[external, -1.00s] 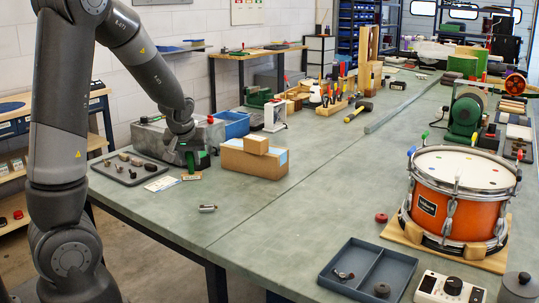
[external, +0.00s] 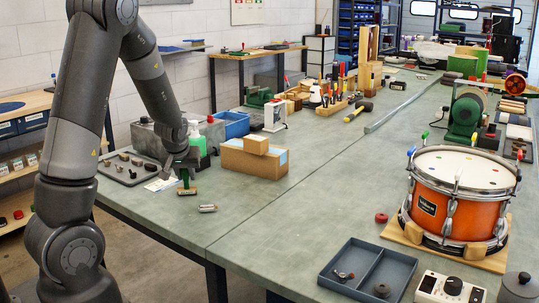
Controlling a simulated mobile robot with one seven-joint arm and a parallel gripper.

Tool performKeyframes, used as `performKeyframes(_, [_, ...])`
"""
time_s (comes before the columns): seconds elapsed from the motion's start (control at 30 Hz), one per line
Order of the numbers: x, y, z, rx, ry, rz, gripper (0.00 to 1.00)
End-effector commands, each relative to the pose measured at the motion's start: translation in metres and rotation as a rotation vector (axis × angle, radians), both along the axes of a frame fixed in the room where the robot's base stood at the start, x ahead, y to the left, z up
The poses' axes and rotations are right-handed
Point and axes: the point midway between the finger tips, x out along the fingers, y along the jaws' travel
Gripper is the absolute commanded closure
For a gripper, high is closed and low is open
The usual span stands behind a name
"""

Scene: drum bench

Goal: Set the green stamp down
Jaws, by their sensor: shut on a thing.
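The green stamp (external: 186,182) has a green upright handle and a pale brownish base. The fingers are small and partly hidden by the wrist.
A dark tray (external: 118,172) with several small parts lies left of the stamp. A green bottle (external: 197,137) stands behind my gripper. A cardboard box (external: 250,164) is to the right. A small metal cylinder (external: 208,208) lies nearby at front right.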

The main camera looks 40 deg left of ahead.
Motion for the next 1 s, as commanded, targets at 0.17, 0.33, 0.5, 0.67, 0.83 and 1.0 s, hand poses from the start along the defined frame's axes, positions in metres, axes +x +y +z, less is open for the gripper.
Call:
performKeyframes(0.17, [0.000,0.000,-0.001,0.000,0.000,0.000,0.97])
performKeyframes(0.33, [0.000,0.000,-0.002,0.001,-0.001,0.000,0.66])
performKeyframes(0.5, [0.000,0.000,-0.002,0.000,0.000,0.000,0.53])
performKeyframes(0.67, [0.000,0.000,-0.002,0.001,-0.001,0.000,0.53])
performKeyframes(0.83, [0.000,0.000,0.002,0.000,-0.001,0.000,0.53])
performKeyframes(1.0, [-0.006,-0.006,0.017,0.002,-0.004,-0.003,0.53])
